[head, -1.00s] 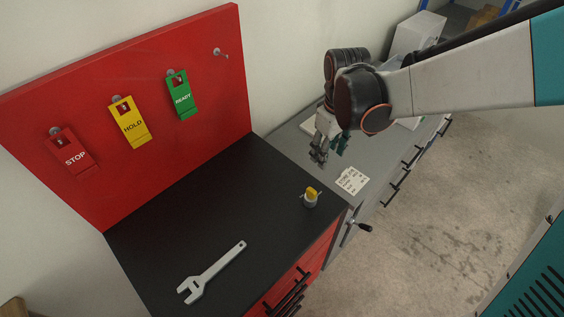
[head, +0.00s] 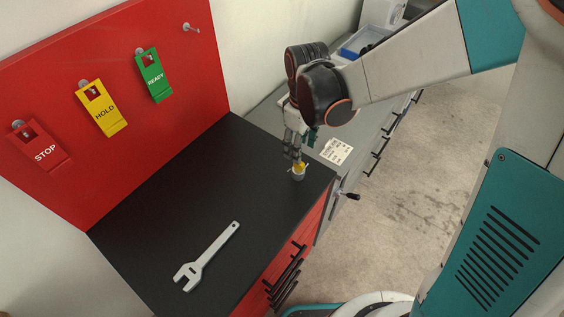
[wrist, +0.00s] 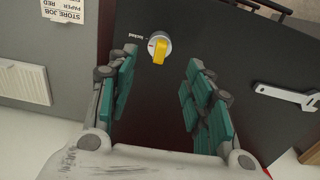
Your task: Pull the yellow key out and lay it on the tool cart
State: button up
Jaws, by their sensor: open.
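The yellow key (wrist: 160,50) sits in a round metal lock on the black top of the red tool cart (head: 190,190). In the wrist view the word "locked" shows beside the lock. In the head view the key (head: 300,168) is at the cart's right corner, partly hidden by my fingers. My gripper (head: 294,158) is open and points down just above the key. In the wrist view my gripper (wrist: 158,95) has its teal finger pads apart, with the key beyond the fingertips, between their lines. Nothing is between the pads.
A grey wrench (head: 206,258) lies on the cart top, with clear black surface around it. A red back panel (head: 120,150) holds STOP, HOLD and READY tags. A grey cabinet (head: 270,112) with a printed note (head: 336,151) adjoins the cart.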

notch_tip(320, 180, down, 8)
jog(key=b, duration=0.5)
jog(key=shift+r+b, duration=0.15)
jog(key=shift+b, duration=0.15)
dwell(1.0)
grip_shut()
jog(key=shift+r, duration=0.2)
jog(key=shift+r+p, duration=1.9)
jog(key=shift+r, duration=1)
